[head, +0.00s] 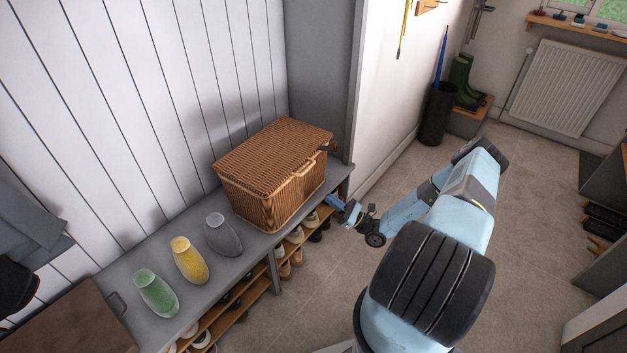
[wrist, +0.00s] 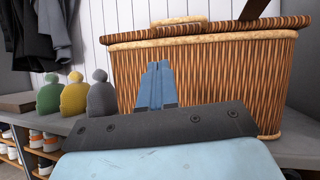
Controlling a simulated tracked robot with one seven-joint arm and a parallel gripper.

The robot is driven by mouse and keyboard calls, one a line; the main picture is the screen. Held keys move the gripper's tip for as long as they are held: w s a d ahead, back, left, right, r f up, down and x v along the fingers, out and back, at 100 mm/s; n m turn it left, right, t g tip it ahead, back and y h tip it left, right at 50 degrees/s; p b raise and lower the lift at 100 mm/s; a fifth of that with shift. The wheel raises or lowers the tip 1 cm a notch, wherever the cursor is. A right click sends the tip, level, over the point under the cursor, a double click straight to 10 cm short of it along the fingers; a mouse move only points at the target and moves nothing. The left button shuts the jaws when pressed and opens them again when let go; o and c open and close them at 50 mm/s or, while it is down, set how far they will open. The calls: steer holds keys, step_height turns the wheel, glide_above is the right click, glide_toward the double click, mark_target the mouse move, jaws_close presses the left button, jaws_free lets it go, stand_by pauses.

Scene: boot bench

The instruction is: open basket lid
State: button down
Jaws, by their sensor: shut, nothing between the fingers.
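The brown wicker basket (head: 250,205) stands on the grey bench top, with its woven lid (head: 268,146) lying down over it. A pale handle (head: 305,171) shows on its front side. A dark strap-like piece (head: 328,147) sticks out at the lid's right end. In the wrist view, the basket wall (wrist: 215,80) fills the right side, with the lid edge (wrist: 215,29) above its pale rim. My gripper (head: 331,199) is shut and empty, low beside the basket's right end. Its blue fingers (wrist: 156,70) point at the wall below the lid; contact is unclear.
Grey, yellow (head: 189,260) and green (head: 156,293) rounded objects stand in a row left of the basket. The bench (head: 232,270) has shoe shelves below. A panelled wall rises behind, and a grey partition (head: 322,80) stands at the bench's far end. Open floor (head: 310,300) lies in front.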

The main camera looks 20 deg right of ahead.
steer(key=w+a+r+m+t+h, duration=0.3)
steer(key=w+a+r+t, duration=0.1)
steer(key=w+a+r, duration=0.1)
steer(key=shift+w+a+r+m, duration=0.4)
steer(key=shift+w+r, duration=0.1)
steer(key=shift+w, duration=0.35)
stand_by(0.3)
